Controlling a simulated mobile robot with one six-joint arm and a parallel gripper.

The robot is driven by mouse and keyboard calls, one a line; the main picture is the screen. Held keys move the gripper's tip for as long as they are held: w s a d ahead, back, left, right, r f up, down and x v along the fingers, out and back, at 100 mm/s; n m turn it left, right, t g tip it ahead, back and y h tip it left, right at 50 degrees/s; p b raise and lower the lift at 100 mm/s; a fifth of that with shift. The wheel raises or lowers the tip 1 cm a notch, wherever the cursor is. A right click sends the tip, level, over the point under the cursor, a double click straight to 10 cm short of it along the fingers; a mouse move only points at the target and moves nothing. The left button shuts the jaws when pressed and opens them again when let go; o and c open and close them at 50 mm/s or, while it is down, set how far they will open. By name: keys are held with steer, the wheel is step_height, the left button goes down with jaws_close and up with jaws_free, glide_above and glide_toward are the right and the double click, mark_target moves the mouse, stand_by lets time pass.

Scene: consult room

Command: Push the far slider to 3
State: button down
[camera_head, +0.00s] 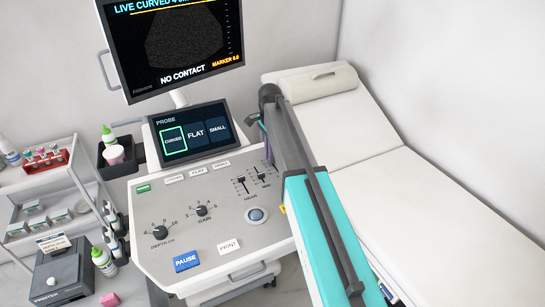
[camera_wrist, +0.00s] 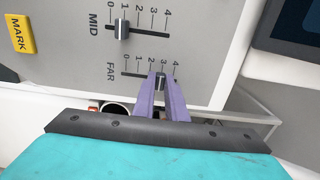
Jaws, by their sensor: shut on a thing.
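The control panel (camera_head: 225,230) of the ultrasound cart carries the sliders. In the wrist view, the FAR slider (camera_wrist: 160,80) is a small dark knob with its scale running from 0 to 4. The knob stands at about the 3 mark. My gripper (camera_wrist: 161,84) is shut on this knob, one purple finger on each side. The fingers partly hide the slot. In the head view, my arm covers most of the FAR slider, and only a sliver of purple finger (camera_head: 262,129) shows.
The MID slider (camera_wrist: 122,29) stands near 1, just beside the FAR one. The NEAR slider (camera_head: 242,182) is further left. A touch screen (camera_head: 190,132) stands behind the panel. A padded couch (camera_head: 355,125) lies to the right. A yellow MARK key (camera_wrist: 19,34) is nearby.

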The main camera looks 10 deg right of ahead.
steer(key=shift+w, duration=0.1)
steer(key=c, duration=1.8)
jaws_free()
steer(key=shift+o, duration=0.2)
steer(key=shift+r, duration=0.1)
step_height(320, 180, up, 14)
steer(key=b, duration=0.2)
steer(key=shift+b, duration=0.35)
steer(key=shift+f, duration=0.2)
